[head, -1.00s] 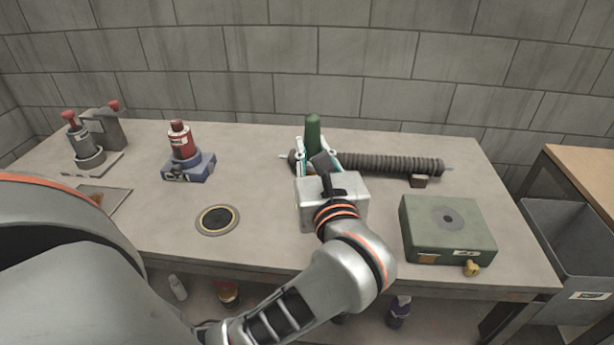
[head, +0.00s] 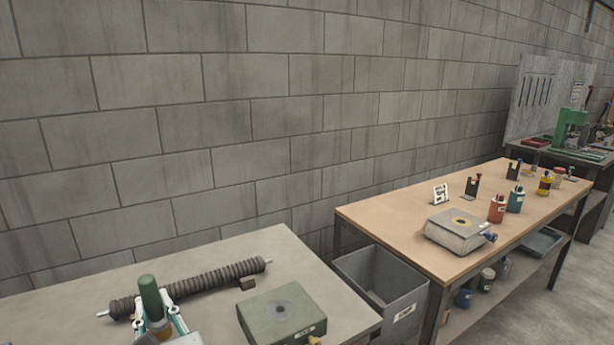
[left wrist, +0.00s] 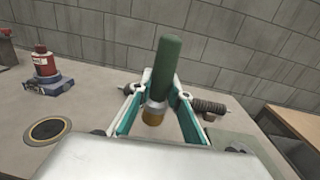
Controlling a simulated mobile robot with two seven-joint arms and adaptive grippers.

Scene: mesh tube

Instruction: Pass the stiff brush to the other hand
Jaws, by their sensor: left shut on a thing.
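My left gripper (head: 162,323) is at the bottom left of the head view, shut on the stiff brush (head: 151,300). The brush shows as a dark green, upright cylinder rising above the fingers. In the left wrist view the brush (left wrist: 164,68) stands between the teal-lined fingers (left wrist: 157,105), with a metal band and a tan part at its lower end. The lower end is partly hidden in the head view. My right gripper does not show in any view.
A ribbed dark tube (head: 200,279) lies on the grey table behind the gripper. A green box (head: 281,313) stands to the right. A grey bin (head: 380,290) stands between this table and a wooden bench (head: 400,222). A red bottle (left wrist: 44,64) shows in the wrist view.

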